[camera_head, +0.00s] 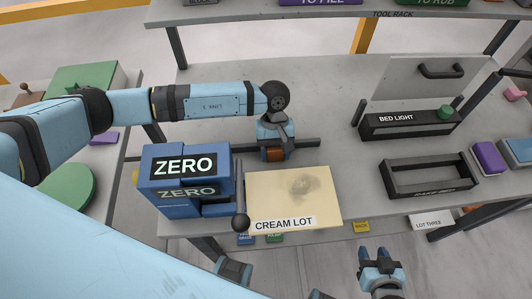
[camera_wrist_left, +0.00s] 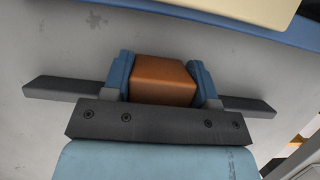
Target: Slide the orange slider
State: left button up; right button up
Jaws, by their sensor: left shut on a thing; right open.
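The orange slider (camera_head: 275,155) is a small block on a dark rail (camera_head: 306,143) on the grey bench, behind the cream panel. In the left wrist view the orange slider (camera_wrist_left: 163,80) sits between the two blue fingers of my left gripper (camera_wrist_left: 163,84). My left gripper (camera_head: 275,148) is shut on it from above. The dark rail (camera_wrist_left: 62,88) sticks out on both sides of the fingers. My right gripper (camera_head: 378,260) is open and empty, low in front of the bench's front edge.
A blue ZERO box (camera_head: 190,160) and a cream panel labelled CREAM LOT (camera_head: 290,195) stand at the bench's front. A lever with a black ball (camera_head: 240,222) lies between them. A BED LIGHT box (camera_head: 410,122) and an empty black frame (camera_head: 430,178) are to the right.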

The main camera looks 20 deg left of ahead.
pick_arm(q)
jog(key=o, duration=1.3)
jog(key=b+v, duration=0.2)
jog(key=v, duration=1.2)
jog(key=shift+s, duration=0.1)
